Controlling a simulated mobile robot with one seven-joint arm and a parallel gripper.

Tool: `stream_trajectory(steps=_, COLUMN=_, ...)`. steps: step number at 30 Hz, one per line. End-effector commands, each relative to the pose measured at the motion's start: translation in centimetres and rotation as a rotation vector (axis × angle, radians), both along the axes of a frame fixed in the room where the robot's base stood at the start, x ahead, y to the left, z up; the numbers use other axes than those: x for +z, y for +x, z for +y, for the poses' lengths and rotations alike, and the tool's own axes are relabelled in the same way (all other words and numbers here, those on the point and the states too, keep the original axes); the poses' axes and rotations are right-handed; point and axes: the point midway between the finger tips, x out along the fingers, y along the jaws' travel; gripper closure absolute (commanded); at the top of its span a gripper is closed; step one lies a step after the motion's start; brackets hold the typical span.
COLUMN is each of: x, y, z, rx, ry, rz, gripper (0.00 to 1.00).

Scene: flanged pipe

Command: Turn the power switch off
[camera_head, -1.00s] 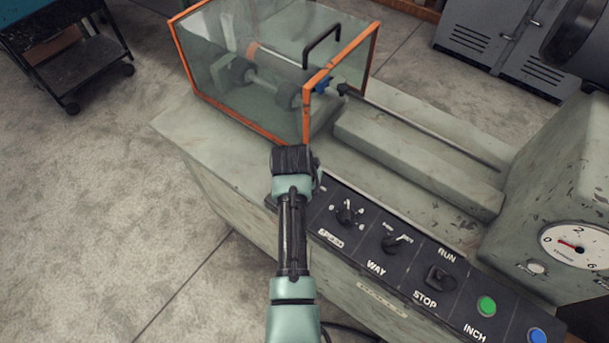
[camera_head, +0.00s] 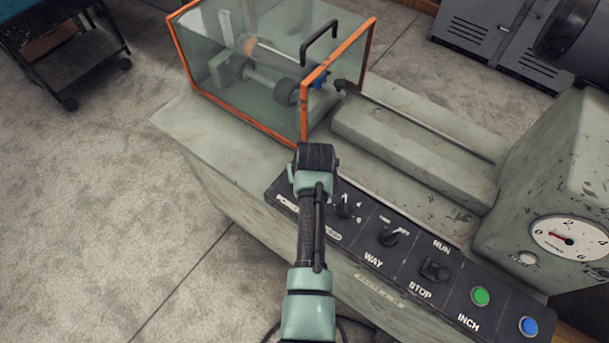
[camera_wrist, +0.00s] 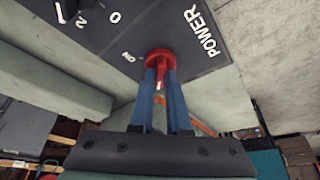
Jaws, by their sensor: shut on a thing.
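The power switch is a round red knob (camera_wrist: 159,58) on the black control panel, seen in the wrist view. The "POWER" label is to its right and the "ON" mark to its left; no "OFF" mark shows. A pale mark on the knob lies between my fingers. My gripper (camera_wrist: 161,95) has its two blue fingers shut on the red knob, one on each side. In the head view my arm reaches to the left end of the control panel (camera_head: 408,240), and its wrist hides the knob and fingertips.
Right of the power switch, the panel has a selector (camera_head: 345,206), the WAY knob (camera_head: 388,236), the RUN/STOP switch (camera_head: 435,269), a green button (camera_head: 481,296) and a blue button (camera_head: 528,326). A glass guard with an orange frame (camera_head: 305,112) stands behind my wrist.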

Motion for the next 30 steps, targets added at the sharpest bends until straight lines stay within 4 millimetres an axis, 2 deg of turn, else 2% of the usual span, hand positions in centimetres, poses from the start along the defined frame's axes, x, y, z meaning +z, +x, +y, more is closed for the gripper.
stream_trajectory(steps=6, x=0.1, y=0.1, z=0.0, rx=0.002, ry=-0.002, rz=-0.003, gripper=1.00)
stream_trajectory(steps=7, x=0.1, y=0.1, z=0.0, rx=0.002, ry=-0.002, rz=-0.003, gripper=0.82)
stream_trajectory(steps=11, x=0.1, y=0.1, z=0.0, rx=0.001, ry=-0.001, rz=-0.002, gripper=0.58)
stream_trajectory(steps=12, x=0.1, y=0.1, z=0.0, rx=0.001, ry=-0.001, rz=-0.002, gripper=0.55)
stream_trajectory(steps=23, x=0.4, y=-0.1, z=0.0, rx=0.000, ry=-0.001, rz=-0.001, gripper=0.55)
stream_trajectory(steps=30, x=3.2, y=-1.2, z=-0.2, rx=0.000, ry=0.000, rz=-0.004, gripper=0.55)
